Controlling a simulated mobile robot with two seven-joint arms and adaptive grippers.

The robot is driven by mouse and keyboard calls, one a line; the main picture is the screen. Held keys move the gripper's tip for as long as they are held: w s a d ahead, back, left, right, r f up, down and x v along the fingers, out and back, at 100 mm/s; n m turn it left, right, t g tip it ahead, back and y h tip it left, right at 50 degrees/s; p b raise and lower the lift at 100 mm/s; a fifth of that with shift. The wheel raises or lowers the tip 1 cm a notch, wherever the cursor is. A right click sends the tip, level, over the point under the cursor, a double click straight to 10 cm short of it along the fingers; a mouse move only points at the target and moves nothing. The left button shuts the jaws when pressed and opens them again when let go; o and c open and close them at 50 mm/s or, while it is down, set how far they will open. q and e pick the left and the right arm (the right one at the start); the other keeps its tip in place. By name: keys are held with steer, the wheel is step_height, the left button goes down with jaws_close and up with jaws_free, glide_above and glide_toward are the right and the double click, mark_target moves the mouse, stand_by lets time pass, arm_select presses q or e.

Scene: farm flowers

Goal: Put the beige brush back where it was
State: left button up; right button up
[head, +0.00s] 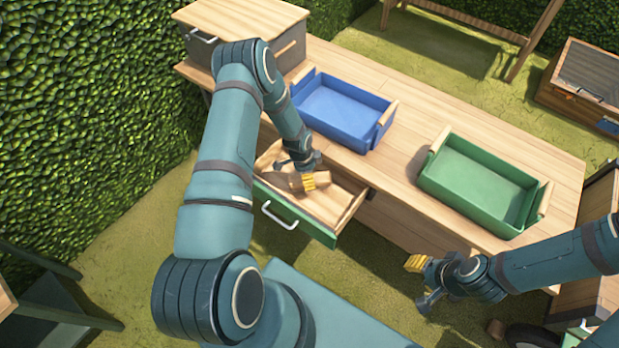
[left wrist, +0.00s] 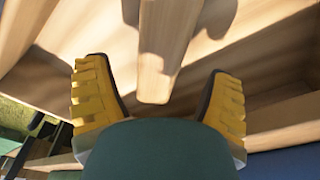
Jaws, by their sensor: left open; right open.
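The beige brush (head: 283,181) appears to lie in the open drawer (head: 344,207), mostly hidden by my left gripper (head: 307,177). In the left wrist view a pale wooden bar, seemingly the brush's handle (left wrist: 160,45), reaches in from the top between the spread yellow fingers of my left gripper (left wrist: 160,88). There is a gap on both sides of it, so the left gripper is open and holds nothing. My right gripper (head: 423,283) is open and empty, in front of the table at the lower right.
A blue tray (head: 375,135) and a green tray (head: 432,183) stand on the wooden table (head: 395,205). The drawer has a green front with a pale handle (head: 278,216). A grey box with a wooden lid (head: 240,18) stands at the table's back left.

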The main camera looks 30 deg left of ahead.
arm_select(q)
steer(key=r, duration=0.2)
steer(key=r+p, duration=0.1)
steer(key=r, duration=0.4)
steer(key=shift+s+a, duration=0.35)
steer(key=shift+a, duration=0.05)
steer(key=shift+d+r, duration=0.2)
steer(key=s+d+r+n, duration=0.2)
steer(key=s+d+n, duration=0.1)
steer(key=s+d, duration=0.2)
steer(key=s+d+r+n+h, duration=0.1)
steer(key=s+d+r+n, duration=0.2)
steer(key=s+d, duration=0.3)
steer(key=s+d+r+n+h, duration=0.1)
steer(key=s+d+r+n, duration=0.2)
steer(key=d, duration=0.9)
steer(key=shift+s+n, duration=1.2)
steer(key=shift+a, duration=0.15)
